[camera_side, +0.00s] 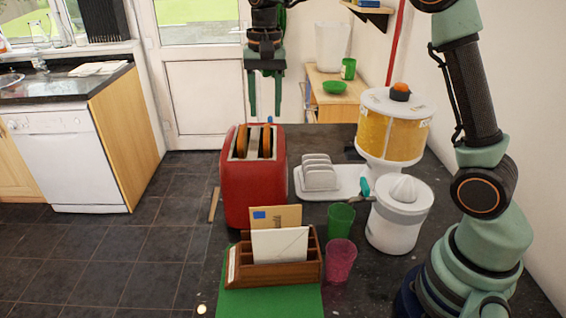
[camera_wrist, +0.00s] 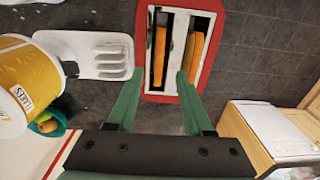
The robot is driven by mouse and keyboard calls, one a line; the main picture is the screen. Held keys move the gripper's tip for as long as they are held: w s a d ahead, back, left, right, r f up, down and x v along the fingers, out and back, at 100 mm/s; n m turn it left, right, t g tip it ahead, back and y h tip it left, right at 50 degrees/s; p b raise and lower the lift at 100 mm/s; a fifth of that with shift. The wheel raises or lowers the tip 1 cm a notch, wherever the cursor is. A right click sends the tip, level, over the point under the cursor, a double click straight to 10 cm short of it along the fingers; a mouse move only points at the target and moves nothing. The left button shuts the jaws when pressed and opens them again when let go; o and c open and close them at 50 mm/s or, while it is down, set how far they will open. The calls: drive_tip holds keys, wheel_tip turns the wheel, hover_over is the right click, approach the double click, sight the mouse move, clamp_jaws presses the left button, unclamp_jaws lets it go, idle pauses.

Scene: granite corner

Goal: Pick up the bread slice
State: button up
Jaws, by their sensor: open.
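A red toaster (camera_side: 250,195) stands on the dark counter, with its slots facing up. Two browned bread slices stick up from it, a left slice (camera_side: 241,142) and a right slice (camera_side: 265,142). In the wrist view the toaster (camera_wrist: 217,30) has one slice (camera_wrist: 160,55) in its left slot and another (camera_wrist: 192,58) in its right slot. My gripper (camera_side: 265,112) is open and empty, pointing down above the toaster. The slices' lower parts are hidden in the toaster.
Right of the toaster is a white tray (camera_side: 338,193) with a rack (camera_side: 318,175). Beyond are a yellow dispenser (camera_side: 390,135) and white juicer (camera_side: 398,215). In front are a wooden letter holder (camera_side: 275,273), a green cup (camera_side: 340,218) and a pink cup (camera_side: 340,260).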

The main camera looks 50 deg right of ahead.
sight(266, 129)
drive_tip(key=shift+d+f, duration=0.1)
drive_tip(key=shift+f, duration=2.55)
clamp_jaws()
